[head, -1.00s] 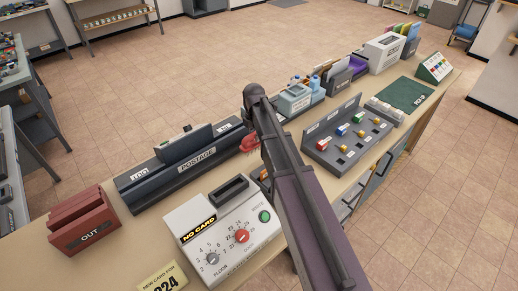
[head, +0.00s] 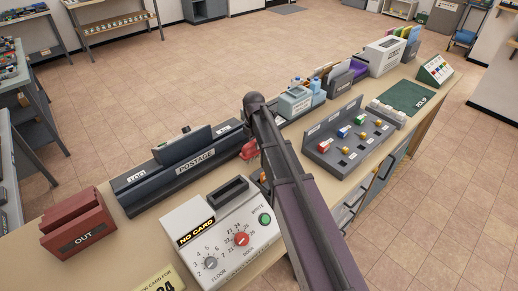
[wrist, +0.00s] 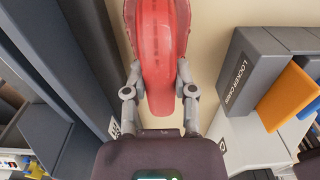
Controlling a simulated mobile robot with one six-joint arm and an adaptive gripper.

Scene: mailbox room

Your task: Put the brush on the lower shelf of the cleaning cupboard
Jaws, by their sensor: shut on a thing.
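My gripper (wrist: 159,78) is shut on a red, rounded, elongated thing that I take to be the brush (wrist: 158,45). It sticks out beyond the fingers towards the top of the wrist view; no bristles can be made out. In the head view a small part of the red brush (head: 249,150) shows left of my arm's end, above the counter, with my arm hiding the gripper itself. I cannot pick out the cleaning cupboard or its lower shelf in any view.
A locker-cards box (wrist: 240,75) is right of the brush. Tiled floor lies free beyond.

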